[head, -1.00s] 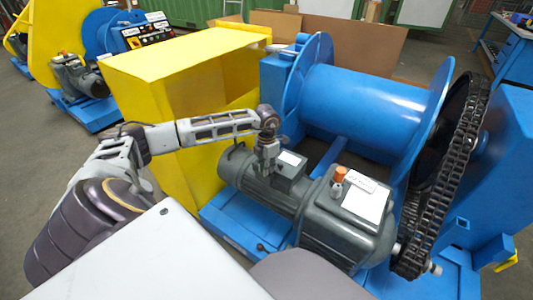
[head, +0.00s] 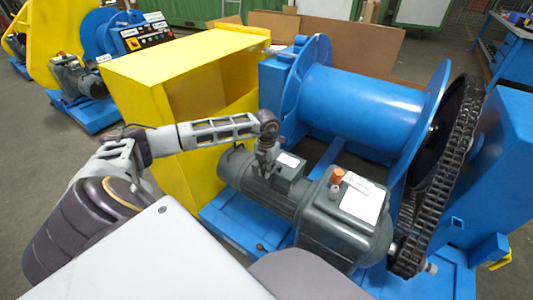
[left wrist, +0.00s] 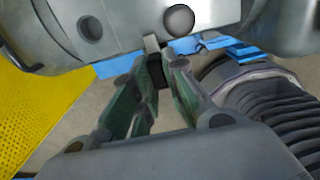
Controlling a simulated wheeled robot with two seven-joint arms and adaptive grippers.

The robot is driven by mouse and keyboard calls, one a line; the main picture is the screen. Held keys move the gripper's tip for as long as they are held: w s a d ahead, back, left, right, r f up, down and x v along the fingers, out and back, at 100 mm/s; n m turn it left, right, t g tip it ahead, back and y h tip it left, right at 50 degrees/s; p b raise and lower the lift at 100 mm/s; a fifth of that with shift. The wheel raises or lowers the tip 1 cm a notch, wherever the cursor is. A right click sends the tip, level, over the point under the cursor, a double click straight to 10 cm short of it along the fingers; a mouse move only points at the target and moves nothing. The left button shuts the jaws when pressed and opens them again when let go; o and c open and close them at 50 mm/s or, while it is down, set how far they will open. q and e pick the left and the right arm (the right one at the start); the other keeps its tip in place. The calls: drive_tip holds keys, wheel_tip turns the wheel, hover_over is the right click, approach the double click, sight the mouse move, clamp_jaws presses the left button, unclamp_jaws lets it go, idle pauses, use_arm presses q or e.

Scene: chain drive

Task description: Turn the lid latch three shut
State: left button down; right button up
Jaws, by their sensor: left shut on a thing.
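My left gripper (head: 264,170) reaches down beside the small terminal box on the grey motor (head: 270,195), in the head view. In the left wrist view the fingers of the left gripper (left wrist: 155,68) come together on a small light grey tab, which I take to be lid latch three (left wrist: 152,43), at the edge of the grey housing (left wrist: 110,30). Most of the latch is hidden between the fingertips, so its angle is unclear. A round grey knob (left wrist: 179,20) sits just right of it. My right gripper is not in view.
A yellow guard (head: 150,85) stands left of the motor. A blue drum (head: 365,110) lies behind it, and a black chain (head: 445,165) runs at the right. An orange cap (head: 337,176) sits on the gearbox. A ribbed grey cylinder (left wrist: 270,110) is close beside the fingers.

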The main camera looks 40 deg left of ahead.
use_arm(q)
drive_tip(key=c, duration=1.4)
unclamp_jaws()
drive_tip(key=shift+c, duration=0.2)
drive_tip(key=shift+r, duration=0.1)
wheel_tip(320, 180, up, 12)
drive_tip(key=shift+w, duration=0.1)
